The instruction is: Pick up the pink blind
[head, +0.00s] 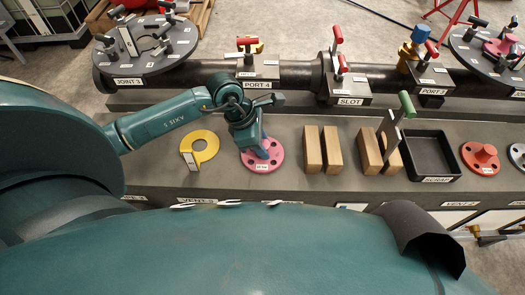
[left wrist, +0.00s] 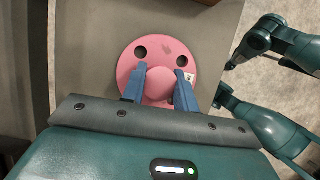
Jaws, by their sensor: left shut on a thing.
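The pink blind (head: 264,161) is a round pink flange with dark bolt holes and a small white label. It lies on the grey bench top below my left gripper (head: 264,147). In the left wrist view, the pink blind (left wrist: 125,70) shows a raised round hub in its middle. The blue fingers of my left gripper (left wrist: 166,90) stand on either side of that hub and are shut on it. I cannot tell if the flange is clear of the bench. My right gripper is not visible in the head view.
Wooden blocks (head: 312,150), a black scrap tray (head: 457,160) and a red blind (head: 465,162) stand to the right. A dark pipe (head: 296,74) with labelled ports runs behind.

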